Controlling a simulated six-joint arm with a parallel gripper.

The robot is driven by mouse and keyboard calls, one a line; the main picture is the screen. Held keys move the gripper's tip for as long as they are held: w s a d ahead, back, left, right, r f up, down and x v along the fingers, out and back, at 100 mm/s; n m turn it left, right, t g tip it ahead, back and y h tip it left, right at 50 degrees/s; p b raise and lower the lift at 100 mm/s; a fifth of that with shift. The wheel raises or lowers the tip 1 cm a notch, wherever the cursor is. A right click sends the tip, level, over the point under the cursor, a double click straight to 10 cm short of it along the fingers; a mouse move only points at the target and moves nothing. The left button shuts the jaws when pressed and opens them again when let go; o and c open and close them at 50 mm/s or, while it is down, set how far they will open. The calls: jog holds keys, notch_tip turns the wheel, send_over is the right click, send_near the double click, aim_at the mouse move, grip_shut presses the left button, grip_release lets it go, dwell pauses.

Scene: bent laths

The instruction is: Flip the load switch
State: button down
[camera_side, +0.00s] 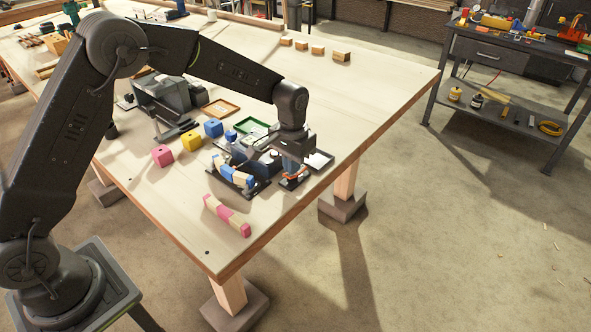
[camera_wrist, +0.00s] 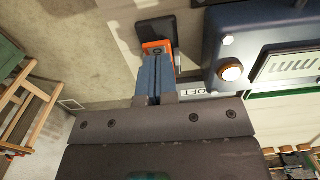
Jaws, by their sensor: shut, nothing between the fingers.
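My gripper (camera_side: 292,174) is low over the right end of the dark device on the bench. In the wrist view my gripper (camera_wrist: 155,62) has its two blue-grey fingers together, with nothing between them. Their tips meet or overlap an orange part (camera_wrist: 157,47), probably the load switch, in front of a dark plate (camera_wrist: 155,27). The orange part also shows under my gripper in the side view (camera_side: 291,184). I cannot tell whether the tips touch it or which way the switch lies. A label beside the fingers (camera_wrist: 196,91) is partly hidden.
A blue-and-wood lath (camera_side: 234,173) lies on the device.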

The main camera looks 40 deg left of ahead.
jog(key=shift+f, duration=0.3)
jog(key=shift+r, duration=3.5)
jog(key=shift+s+r, duration=0.1)
jog(key=shift+r, duration=0.1)
jog(key=s+a+r+t, duration=0.3)
jog(key=s+r, duration=0.9)
jog(key=s+a+t, duration=0.2)
jog(key=s, duration=1.5)
jog(key=shift+f+t, duration=0.15)
jog(key=shift+t, duration=0.15)
